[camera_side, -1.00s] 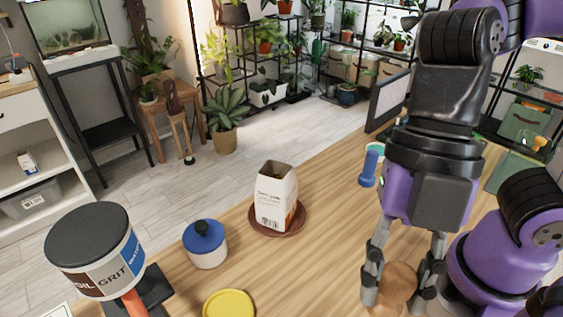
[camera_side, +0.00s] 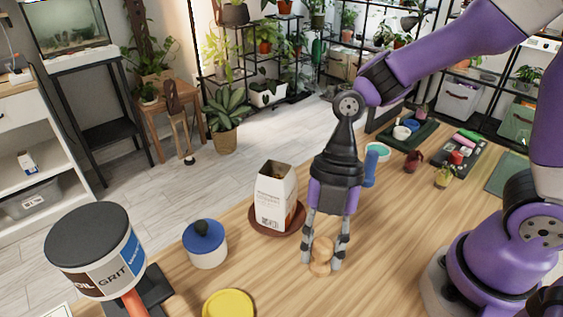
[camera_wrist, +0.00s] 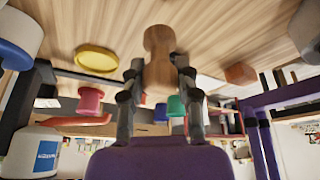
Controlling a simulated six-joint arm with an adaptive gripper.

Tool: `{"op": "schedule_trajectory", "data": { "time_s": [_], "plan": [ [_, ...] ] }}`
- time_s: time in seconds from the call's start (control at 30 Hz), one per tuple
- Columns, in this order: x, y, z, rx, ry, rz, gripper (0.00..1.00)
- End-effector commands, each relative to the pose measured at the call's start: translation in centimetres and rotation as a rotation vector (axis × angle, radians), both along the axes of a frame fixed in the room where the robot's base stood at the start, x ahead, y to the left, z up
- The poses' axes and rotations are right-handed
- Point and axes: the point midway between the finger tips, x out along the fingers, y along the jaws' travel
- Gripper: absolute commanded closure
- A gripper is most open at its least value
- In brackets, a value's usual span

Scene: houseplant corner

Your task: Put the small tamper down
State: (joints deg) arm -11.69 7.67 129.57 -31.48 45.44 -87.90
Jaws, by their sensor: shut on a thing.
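The small tamper (camera_side: 321,257) is a pale wooden piece with a rounded top and a narrower waist. My gripper (camera_side: 323,250) points down in the side view with its fingers on either side of the tamper, shut on it. The tamper looks upright. Its base is close to the wooden table (camera_side: 385,262); I cannot tell whether it touches. In the wrist view the tamper (camera_wrist: 158,62) sits between the fingertips of my gripper (camera_wrist: 157,72).
A carton (camera_side: 270,200) on a brown saucer (camera_side: 262,226) stands just left of my gripper. A blue-lidded pot (camera_side: 208,256), a yellow disc (camera_side: 228,304) and a grit tin (camera_side: 95,262) are further left. A blue cylinder (camera_side: 371,168) stands behind.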

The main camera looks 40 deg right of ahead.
Motion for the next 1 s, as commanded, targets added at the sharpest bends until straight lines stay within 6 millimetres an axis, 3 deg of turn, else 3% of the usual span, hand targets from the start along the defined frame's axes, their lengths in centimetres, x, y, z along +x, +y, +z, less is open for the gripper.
{"op": "schedule_trajectory", "data": {
  "time_s": [0.2,0.6,0.63,0.7,1.0],
  "plan": [
    [-0.1,0.0,-3.2,-0.003,0.003,0.001,0.98],
    [-0.1,0.0,-3.8,-0.002,0.0,0.0,0.98],
    [-0.1,0.0,-3.9,-0.002,0.0,0.0,0.59],
    [-0.1,0.0,-3.8,-0.002,-0.001,0.0,0.34],
    [-0.1,0.0,-3.8,-0.002,-0.001,0.0,0.34]
  ]
}}
